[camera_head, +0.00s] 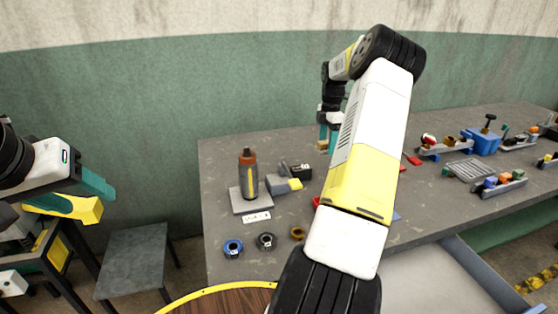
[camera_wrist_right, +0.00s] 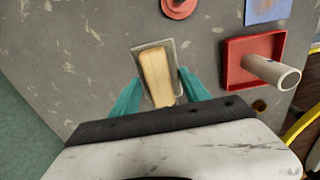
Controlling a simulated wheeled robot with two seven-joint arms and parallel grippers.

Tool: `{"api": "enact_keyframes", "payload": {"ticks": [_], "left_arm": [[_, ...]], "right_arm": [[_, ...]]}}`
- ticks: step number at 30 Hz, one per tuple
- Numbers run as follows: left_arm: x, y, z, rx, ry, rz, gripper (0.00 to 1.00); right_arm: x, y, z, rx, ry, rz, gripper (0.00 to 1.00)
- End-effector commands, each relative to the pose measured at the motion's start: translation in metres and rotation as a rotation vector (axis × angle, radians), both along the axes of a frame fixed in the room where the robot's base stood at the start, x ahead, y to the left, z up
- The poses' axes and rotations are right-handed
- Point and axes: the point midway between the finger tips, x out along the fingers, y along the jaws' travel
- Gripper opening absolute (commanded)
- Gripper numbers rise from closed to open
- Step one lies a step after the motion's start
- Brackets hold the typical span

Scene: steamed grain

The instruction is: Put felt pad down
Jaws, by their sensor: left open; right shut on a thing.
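The felt pad (camera_wrist_right: 157,78) is a tan, block-like piece between the teal fingers of my right gripper (camera_wrist_right: 160,84). A grey rectangular border shows around its far end and left side; I cannot tell whether this is part of it or a thing beneath. In the head view my right gripper (camera_head: 328,136) is low at the far side of the table, with a small tan bit of the pad (camera_head: 322,145) beside the fingers. My right arm hides much of the table there. My left gripper (camera_head: 92,200) is open and empty, left of the table.
A red tray (camera_wrist_right: 236,82) with a white cylinder (camera_wrist_right: 272,73) lies right of the pad in the wrist view, near a blue square (camera_wrist_right: 267,9) and a red round piece (camera_wrist_right: 178,7). A brown-capped bottle (camera_head: 248,175) stands on the table (camera_head: 222,160). A grey stool (camera_head: 137,260) stands left.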

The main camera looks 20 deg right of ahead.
Motion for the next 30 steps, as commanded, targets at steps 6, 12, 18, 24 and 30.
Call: {"api": "enact_keyframes", "payload": {"ticks": [6, 12, 18, 24, 30], "left_arm": [[0.0, 0.0, 0.0, 0.0, 0.0, 0.0, 0.57], [0.0, 0.0, 0.0, 0.0, 0.0, 0.0, 0.57], [0.0, 0.0, 0.0, 0.0, 0.0, 0.0, 0.57], [0.0, 0.0, 0.0, 0.0, 0.0, 0.0, 0.57], [0.0, 0.0, 0.0, 0.0, 0.0, 0.0, 0.57]], "right_arm": [[-0.002, -0.003, -0.039, 0.005, 0.005, -0.005, 0.0], [-0.001, -0.003, -0.061, 0.002, 0.002, -0.004, 0.0], [-0.002, -0.003, -0.083, 0.003, 0.004, -0.005, 0.0], [-0.001, -0.003, -0.099, 0.001, 0.001, -0.005, 0.0], [-0.001, -0.003, -0.099, 0.001, 0.001, -0.005, 0.0]]}}
